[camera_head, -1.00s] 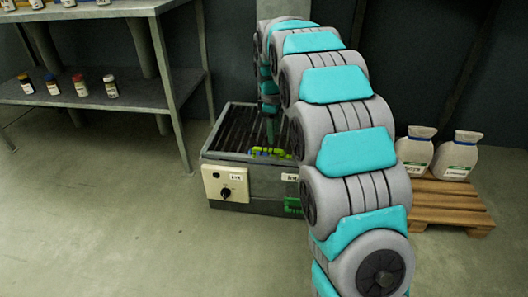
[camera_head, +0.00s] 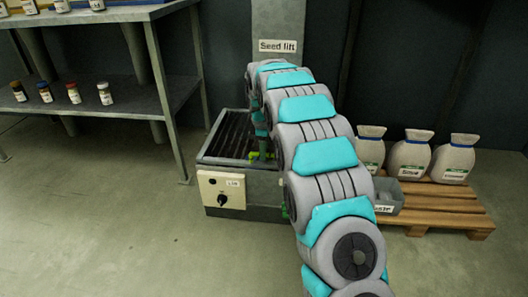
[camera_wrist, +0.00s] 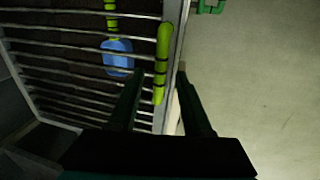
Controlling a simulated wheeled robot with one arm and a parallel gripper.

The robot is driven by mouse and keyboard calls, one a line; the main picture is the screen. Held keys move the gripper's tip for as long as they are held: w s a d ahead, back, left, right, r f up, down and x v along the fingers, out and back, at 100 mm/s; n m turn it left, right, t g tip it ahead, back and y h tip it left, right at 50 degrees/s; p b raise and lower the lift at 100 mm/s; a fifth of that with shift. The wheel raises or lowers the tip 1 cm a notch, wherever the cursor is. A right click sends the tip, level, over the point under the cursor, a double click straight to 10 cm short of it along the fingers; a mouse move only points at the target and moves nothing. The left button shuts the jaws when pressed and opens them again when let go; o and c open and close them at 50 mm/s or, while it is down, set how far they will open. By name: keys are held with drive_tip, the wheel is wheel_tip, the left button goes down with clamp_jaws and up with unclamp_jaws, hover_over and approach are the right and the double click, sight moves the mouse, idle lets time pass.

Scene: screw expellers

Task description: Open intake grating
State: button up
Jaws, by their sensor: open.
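The intake grating (camera_head: 226,135) is a set of dark parallel bars on top of a grey box (camera_head: 255,182); it lies flat. In the wrist view the grating bars (camera_wrist: 70,72) fill the left side. My gripper (camera_wrist: 160,78) is open, with one dark green finger on each side of the handle in the picture. I cannot tell whether the fingers touch it.
The box front has a panel with a black knob (camera_head: 222,200). A "Seed lift" column (camera_head: 278,25) stands behind. A shelf with bottles (camera_head: 100,110) is at left. A pallet (camera_head: 440,203) with sacks (camera_head: 409,155) and a grey bin (camera_head: 388,198) is at right. Front floor is clear.

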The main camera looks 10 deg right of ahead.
drive_tip(key=shift+f, duration=0.3)
drive_tip(key=shift+c, duration=0.3)
clamp_jaws()
idle(0.9)
